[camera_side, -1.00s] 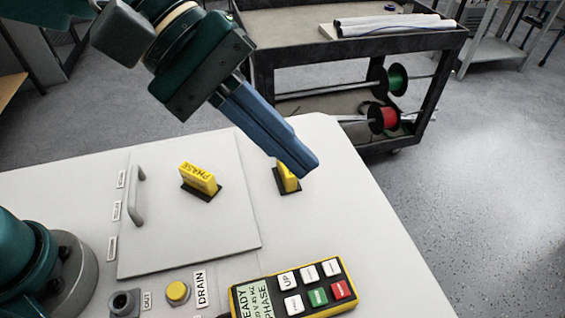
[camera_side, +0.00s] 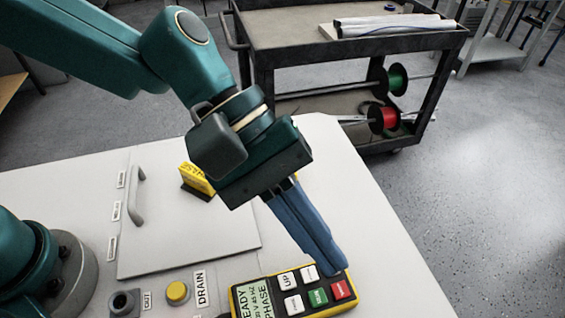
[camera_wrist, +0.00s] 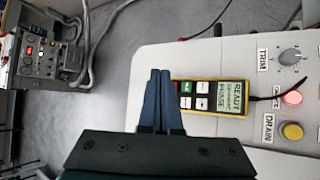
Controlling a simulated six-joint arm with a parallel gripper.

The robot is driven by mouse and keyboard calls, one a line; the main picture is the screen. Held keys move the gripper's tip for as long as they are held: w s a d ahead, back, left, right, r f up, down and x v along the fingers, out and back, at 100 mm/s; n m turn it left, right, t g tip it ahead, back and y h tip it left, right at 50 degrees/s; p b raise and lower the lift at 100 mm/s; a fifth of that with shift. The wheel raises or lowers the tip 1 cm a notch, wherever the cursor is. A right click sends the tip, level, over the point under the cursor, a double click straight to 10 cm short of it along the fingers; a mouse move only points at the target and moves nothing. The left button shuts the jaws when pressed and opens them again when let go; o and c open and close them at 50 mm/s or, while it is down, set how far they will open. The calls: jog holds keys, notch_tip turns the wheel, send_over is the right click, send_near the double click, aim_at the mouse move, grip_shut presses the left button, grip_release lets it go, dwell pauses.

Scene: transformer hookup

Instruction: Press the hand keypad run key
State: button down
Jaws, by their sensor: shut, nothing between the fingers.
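The hand keypad (camera_side: 240,303) is a yellow-edged black box lying on the pale table, with a lit screen reading READY and PHASE. It has several white keys, a green key (camera_side: 318,297) and a red key (camera_side: 341,289). It also shows in the wrist view (camera_wrist: 214,112), with the green key (camera_wrist: 186,87) just right of my fingers. My gripper (camera_side: 335,270) has long blue fingers, shut and empty. Their tips are over the keypad's far right end, close to the red key and partly covering a white key. I cannot tell whether they touch it.
A yellow button (camera_side: 178,292) and DRAIN label (camera_side: 200,289) lie left of the keypad. A TRIM knob (camera_wrist: 290,56) shows in the wrist view. A cart (camera_side: 262,62) stands behind the table.

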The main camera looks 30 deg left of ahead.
aim_at(310, 291)
jog(key=shift+f, duration=4)
jog(key=shift+f, duration=0.1)
jog(key=shift+f, duration=0.3)
jog(key=shift+f, duration=0.4)
jog(key=shift+r, duration=0.85)
jog(key=shift+r, duration=2.5)
